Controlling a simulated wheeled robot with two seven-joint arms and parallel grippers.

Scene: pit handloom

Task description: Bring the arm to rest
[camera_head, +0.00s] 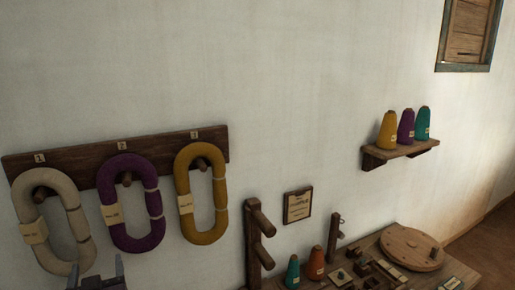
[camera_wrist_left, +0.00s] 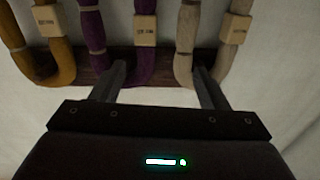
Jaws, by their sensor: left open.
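My left gripper (camera_head: 96,268) shows at the bottom left edge of the head view, its two fingers upright and apart. It is open and nothing shows between its fingers. In the left wrist view the open fingers (camera_wrist_left: 158,72) point toward the rack with the skeins; the gap lies between the purple and cream skeins in that picture. Contact with them cannot be made out. The rest of the left arm is hidden below the head view. My right gripper is in neither view.
A wooden peg rack (camera_head: 75,156) on the wall holds cream (camera_head: 77,222), purple (camera_head: 131,232) and gold (camera_head: 190,232) skeins. A wall shelf (camera_head: 402,150) bears three yarn cones. A table (camera_head: 373,244) with a round wooden disc (camera_head: 412,249) stands lower right.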

